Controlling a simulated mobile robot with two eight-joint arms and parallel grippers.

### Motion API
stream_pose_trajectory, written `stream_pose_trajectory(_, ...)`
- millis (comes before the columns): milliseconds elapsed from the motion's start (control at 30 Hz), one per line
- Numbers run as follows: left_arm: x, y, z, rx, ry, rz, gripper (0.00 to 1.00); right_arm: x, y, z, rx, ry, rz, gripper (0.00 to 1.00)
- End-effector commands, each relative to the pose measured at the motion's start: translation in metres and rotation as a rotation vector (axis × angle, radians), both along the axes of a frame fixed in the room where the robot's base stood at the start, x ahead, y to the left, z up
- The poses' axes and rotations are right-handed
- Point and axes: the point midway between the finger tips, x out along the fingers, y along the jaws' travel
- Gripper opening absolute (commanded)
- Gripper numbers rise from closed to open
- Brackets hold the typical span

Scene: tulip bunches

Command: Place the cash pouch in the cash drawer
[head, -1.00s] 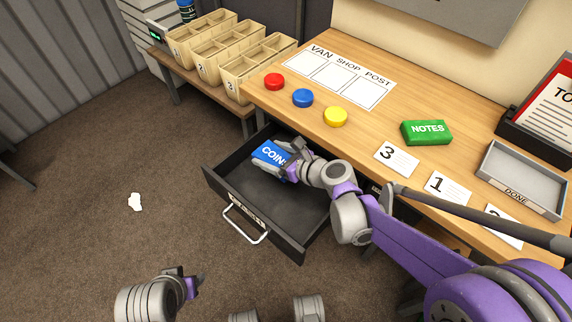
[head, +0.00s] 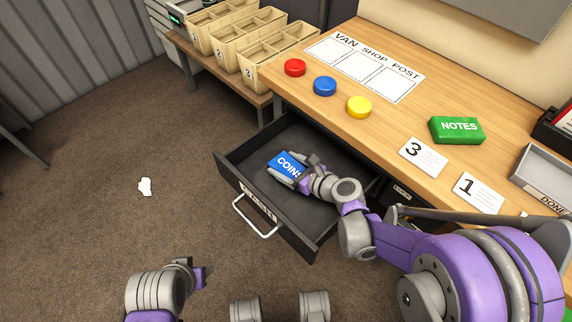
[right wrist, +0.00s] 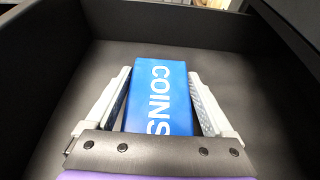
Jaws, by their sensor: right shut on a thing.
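The blue pouch marked COINS (head: 286,163) is inside the open drawer (head: 292,234), toward its left side in the head view. My right gripper (head: 287,174) reaches down into the drawer and is shut on the pouch. In the right wrist view the pouch (right wrist: 160,95) lies between the two pale fingers, with the dark drawer floor (right wrist: 235,75) around it. I cannot tell whether it touches the floor.
The wooden counter (head: 345,135) stands above the drawer. On it are red (head: 295,67), blue (head: 325,86) and yellow (head: 359,106) discs, a green NOTES block (head: 457,130), number cards and a grey tray (head: 548,170). Sorting bins (head: 272,55) stand behind. White scrap (head: 145,186) lies on the carpet.

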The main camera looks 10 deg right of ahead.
Motion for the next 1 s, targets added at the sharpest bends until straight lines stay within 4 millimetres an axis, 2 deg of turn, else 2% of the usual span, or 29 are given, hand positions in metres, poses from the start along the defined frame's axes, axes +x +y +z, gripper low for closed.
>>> stream_pose_trajectory(200, 0.000, 0.000, -0.003, 0.000, 0.001, 0.000, 0.50, 0.000, 0.000, -0.003, 0.000, 0.000, 0.000, 0.19)
stream_pose_trajectory(233, 0.000, 0.000, -0.003, 0.000, 0.001, 0.000, 0.50, 0.000, 0.000, -0.003, 0.000, 0.000, 0.000, 0.89)
stream_pose_trajectory(300, 0.000, 0.000, -0.002, 0.000, 0.000, 0.000, 0.50, 0.000, 0.000, -0.002, 0.000, 0.000, 0.000, 1.00)
stream_pose_trajectory(667, 0.000, 0.000, 0.003, 0.000, -0.001, 0.000, 0.50, -0.004, -0.003, 0.004, 0.000, 0.000, -0.001, 1.00)
stream_pose_trajectory(1000, -0.003, 0.000, 0.020, 0.000, -0.005, 0.000, 0.50, -0.055, -0.044, 0.032, 0.000, 0.000, -0.004, 1.00)
